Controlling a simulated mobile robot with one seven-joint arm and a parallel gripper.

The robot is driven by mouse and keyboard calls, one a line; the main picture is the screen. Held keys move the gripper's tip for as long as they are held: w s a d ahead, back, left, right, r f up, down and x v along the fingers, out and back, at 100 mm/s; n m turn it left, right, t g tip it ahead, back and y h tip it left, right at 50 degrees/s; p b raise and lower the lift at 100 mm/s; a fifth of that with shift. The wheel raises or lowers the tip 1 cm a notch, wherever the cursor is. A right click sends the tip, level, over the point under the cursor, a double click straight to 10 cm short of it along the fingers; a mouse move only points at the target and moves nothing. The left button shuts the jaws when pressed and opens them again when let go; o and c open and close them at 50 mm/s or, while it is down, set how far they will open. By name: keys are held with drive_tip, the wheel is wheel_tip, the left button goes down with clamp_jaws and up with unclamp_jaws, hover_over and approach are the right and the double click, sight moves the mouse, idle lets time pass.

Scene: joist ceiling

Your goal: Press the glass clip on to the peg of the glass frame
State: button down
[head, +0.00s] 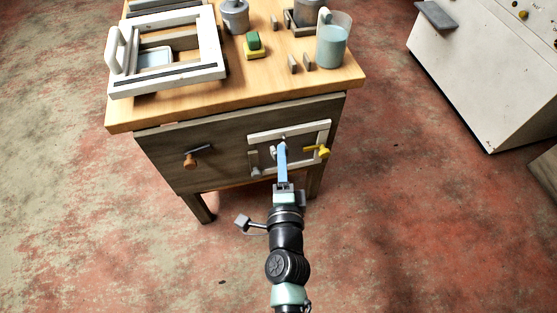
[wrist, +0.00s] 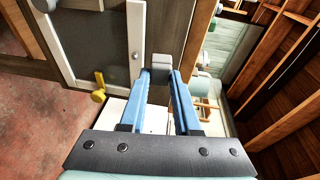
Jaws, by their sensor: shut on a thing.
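The glass frame (head: 262,135) is a pale frame with a grey pane on the front of the wooden table. Its pale border (wrist: 137,45) fills part of the upper left of the wrist view, with a small round peg-like stud (wrist: 136,56) on it. A yellow piece (head: 322,151) sits at the frame's right side; it also shows in the wrist view (wrist: 98,96). My gripper (wrist: 161,76) is shut on a small grey block (wrist: 162,66), apparently the glass clip. In the head view, my gripper (head: 281,146) covers part of the frame, and contact is unclear.
The tabletop (head: 180,106) carries a white framed box (head: 211,45), a jug of liquid (head: 333,45), a green-and-yellow sponge (head: 254,46) and small blocks. A knob (head: 190,160) projects left of the frame. A white cabinet (head: 480,85) stands right, across open floor.

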wheel_tip(320, 180, down, 6)
drive_tip(key=d+m+t+h+b, duration=0.1)
drive_tip(key=d+m+h+b, duration=0.1)
drive_tip(key=b, duration=0.4)
drive_tip(key=shift+s+d+m+h+b, duration=0.35)
drive_tip(key=shift+d+h, duration=0.1)
drive_tip(key=shift+h, duration=0.25)
drive_tip(key=p, duration=0.2)
approach(287, 134)
drive_tip(key=shift+w+d+f, duration=0.1)
drive_tip(key=shift+w+d, duration=0.25)
drive_tip(key=shift+w, duration=0.35)
drive_tip(key=shift+w+d, duration=0.35)
drive_tip(key=shift+w, duration=0.4)
drive_tip(key=shift+w+a, duration=0.3)
drive_tip(key=shift+w, duration=0.65)
drive_tip(key=shift+w+a+p, duration=0.15)
drive_tip(key=shift+w+p, duration=0.15)
drive_tip(key=shift+w, duration=0.05)
drive_tip(key=c, duration=0.5)
unclamp_jaws()
drive_tip(key=shift+c, duration=0.2)
